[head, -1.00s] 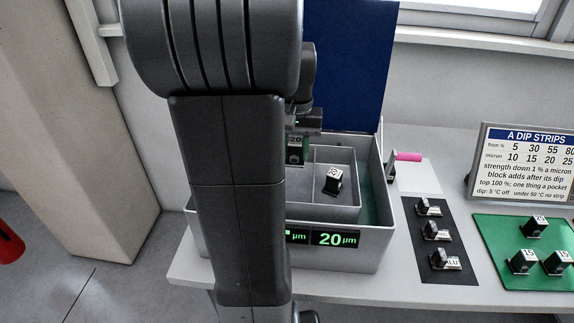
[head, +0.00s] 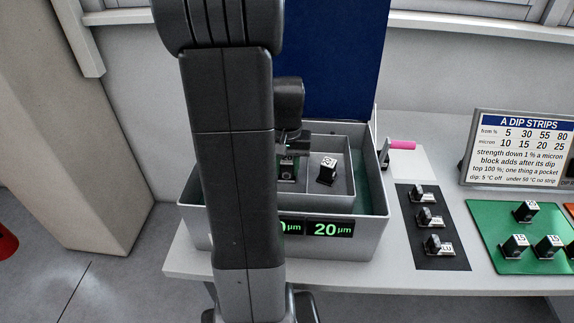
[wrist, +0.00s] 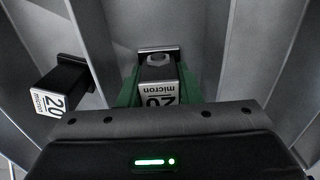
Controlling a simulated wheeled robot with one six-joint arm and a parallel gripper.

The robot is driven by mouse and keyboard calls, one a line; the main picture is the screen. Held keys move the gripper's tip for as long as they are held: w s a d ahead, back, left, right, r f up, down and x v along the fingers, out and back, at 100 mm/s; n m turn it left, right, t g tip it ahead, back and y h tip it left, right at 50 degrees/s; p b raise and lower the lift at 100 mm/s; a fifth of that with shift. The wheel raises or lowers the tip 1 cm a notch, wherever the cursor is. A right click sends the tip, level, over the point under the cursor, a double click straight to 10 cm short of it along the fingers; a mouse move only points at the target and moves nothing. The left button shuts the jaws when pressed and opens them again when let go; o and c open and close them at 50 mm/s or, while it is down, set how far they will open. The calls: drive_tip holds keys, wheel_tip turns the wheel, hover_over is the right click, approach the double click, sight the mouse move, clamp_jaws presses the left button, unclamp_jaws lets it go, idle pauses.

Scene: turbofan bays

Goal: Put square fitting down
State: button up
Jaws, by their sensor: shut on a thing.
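The square fitting (head: 286,172), a dark block with a white "20 micron" tag, is held in my gripper (head: 288,153). In the wrist view the fitting (wrist: 160,82) sits between the green-edged jaws, its tag facing the camera. It is down inside a pocket of the grey inner tray (head: 351,185). I cannot tell whether its underside touches the tray floor. A second similar block (head: 326,170), also tagged 20, stands in the pocket to the right; in the wrist view it shows at the left (wrist: 62,88). My arm hides the tray's left part.
The grey tank (head: 372,228) around the tray has green "20 µm" displays (head: 326,229) on its front. A blue panel (head: 333,70) rises behind. To the right are a pink-handled tool (head: 402,145), a black mat (head: 432,258) with several fittings, and a green mat (head: 500,262) with blocks.

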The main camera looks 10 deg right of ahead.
sight(287, 160)
drive_tip(key=o, duration=0.7)
drive_tip(key=shift+f, duration=0.2)
drive_tip(key=o, duration=0.4)
drive_tip(key=shift+r, duration=0.1)
drive_tip(key=shift+o, duration=0.2)
wheel_tip(287, 160, up, 12)
drive_tip(key=shift+r, duration=0.15)
